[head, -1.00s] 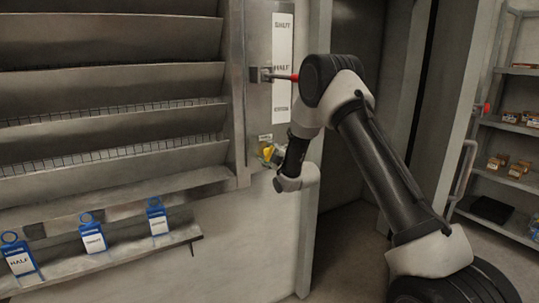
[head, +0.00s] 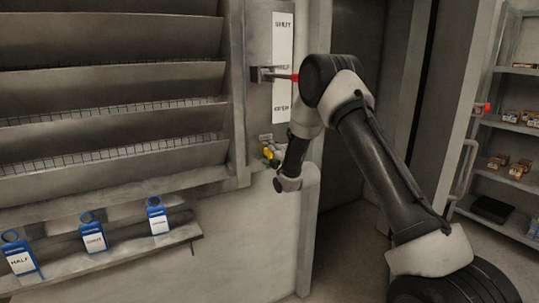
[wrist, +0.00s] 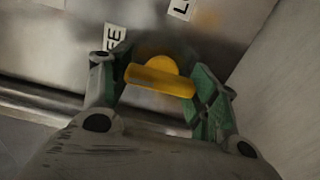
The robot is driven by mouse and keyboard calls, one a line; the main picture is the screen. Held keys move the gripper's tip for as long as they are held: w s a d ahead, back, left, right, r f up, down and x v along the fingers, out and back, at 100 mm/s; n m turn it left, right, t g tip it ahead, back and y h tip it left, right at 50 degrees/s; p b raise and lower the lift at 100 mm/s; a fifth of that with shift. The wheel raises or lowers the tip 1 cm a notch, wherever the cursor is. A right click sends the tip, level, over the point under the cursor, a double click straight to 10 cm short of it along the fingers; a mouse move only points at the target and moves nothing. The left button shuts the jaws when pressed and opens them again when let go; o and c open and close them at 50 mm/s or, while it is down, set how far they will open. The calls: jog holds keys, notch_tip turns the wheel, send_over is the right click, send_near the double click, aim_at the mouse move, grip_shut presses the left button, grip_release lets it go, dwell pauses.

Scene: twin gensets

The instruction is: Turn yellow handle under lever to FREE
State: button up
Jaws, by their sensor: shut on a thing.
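The yellow handle (wrist: 160,80) is a short bar with a round hub behind it, on a grey metal plate. In the wrist view it lies across the picture, its right end slightly lower. My gripper (wrist: 158,86) has a green-padded finger at each end of the bar and is shut on it. A white label ending in "EE" (wrist: 114,38) shows above the left finger. Another label starting with "L" (wrist: 182,8) is cut off at the top. In the head view the handle (head: 268,152) is partly hidden by my gripper, below the red-tipped lever (head: 272,76).
The lever sticks out in front of a white scale strip (head: 282,50), close to my arm. Louvre slats (head: 110,110) fill the left. A ledge (head: 120,257) below holds blue tags (head: 93,236). A doorway (head: 350,210) and shelves (head: 510,150) are on the right.

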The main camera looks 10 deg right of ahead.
jog(key=shift+f, duration=0.1)
jog(key=o, duration=1)
jog(key=shift+o, duration=0.2)
jog(key=v, duration=1.2)
